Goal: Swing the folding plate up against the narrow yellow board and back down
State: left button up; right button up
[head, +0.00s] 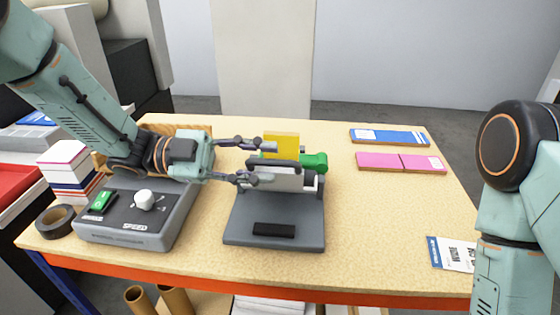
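A grey folding device (240,225) stands in the middle of the table. A narrow yellow board (281,144) stands upright at its back. In front of the board is a light grey plate (290,184), which seems to be the folding plate, raised, with a dark handle bar (285,163) along its top. A green knob (315,161) sits at the right. My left gripper (262,161) reaches in from the left, fingers spread, one behind and one in front of the bar. I cannot tell whether either finger touches it. My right gripper is out of view; only its arm shows.
At left are a grey control box (128,240) with a white knob, a black tape roll (56,221) and stacked cards (64,163). Blue (389,137) and pink (400,163) strips lie back right; a white-blue card (450,254) lies front right. Table right of the device is clear.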

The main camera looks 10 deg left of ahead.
pick_arm(q)
jog(key=shift+a, duration=1.15)
jog(key=shift+c, duration=0.3)
